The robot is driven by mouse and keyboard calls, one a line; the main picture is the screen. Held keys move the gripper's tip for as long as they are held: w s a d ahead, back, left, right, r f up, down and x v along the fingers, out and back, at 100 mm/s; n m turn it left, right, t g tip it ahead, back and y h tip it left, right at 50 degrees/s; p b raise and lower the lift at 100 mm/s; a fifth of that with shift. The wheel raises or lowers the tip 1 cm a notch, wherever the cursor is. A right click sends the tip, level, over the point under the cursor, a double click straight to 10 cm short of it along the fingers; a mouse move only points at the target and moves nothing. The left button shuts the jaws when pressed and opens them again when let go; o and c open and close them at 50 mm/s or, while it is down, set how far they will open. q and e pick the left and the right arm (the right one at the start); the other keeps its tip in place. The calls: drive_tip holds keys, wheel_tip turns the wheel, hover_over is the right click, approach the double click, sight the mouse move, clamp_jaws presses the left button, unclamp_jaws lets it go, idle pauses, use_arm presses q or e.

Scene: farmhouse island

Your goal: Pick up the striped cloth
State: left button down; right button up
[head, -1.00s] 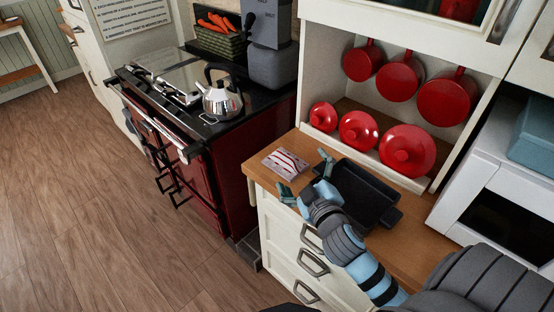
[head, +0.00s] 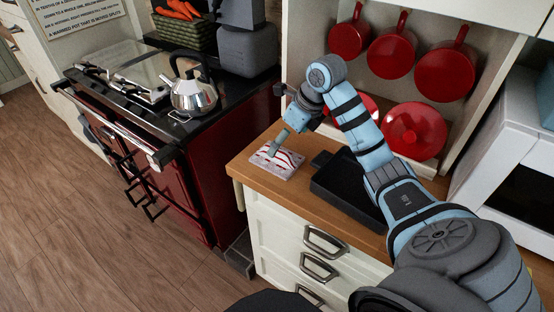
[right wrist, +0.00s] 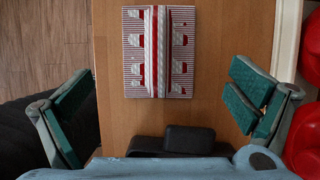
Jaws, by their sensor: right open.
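The striped cloth (head: 268,163), red and white and folded, lies flat on the wooden counter (head: 243,172) near its left end. In the right wrist view the cloth (right wrist: 133,55) is at the top centre, with a raised fold down its middle. My right gripper (head: 283,143) is above the cloth in the head view, pointing down. In the right wrist view my right gripper (right wrist: 165,100) is open and empty. Its green-padded fingers are wide apart, and the cloth lies between their lines but further up the picture. My left gripper is not in view.
A black pan (head: 345,188) sits on the counter close to the right of the cloth. Red lids (head: 414,130) stand behind, below hanging red pans (head: 391,53). A stove with a kettle (head: 191,92) is to the left, across a gap.

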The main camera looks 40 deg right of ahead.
sight(279, 150)
drive_tip(key=x, duration=0.6)
drive_tip(key=shift+w+a, duration=0.1)
drive_tip(key=shift+w, duration=0.1)
drive_tip(key=shift+f, duration=0.4)
drive_tip(key=c, duration=1.2)
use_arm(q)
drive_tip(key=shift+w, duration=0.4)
use_arm(e)
drive_tip(key=shift+c, duration=1.2)
drive_tip(key=shift+c, duration=0.5)
drive_tip(key=shift+a, duration=0.1)
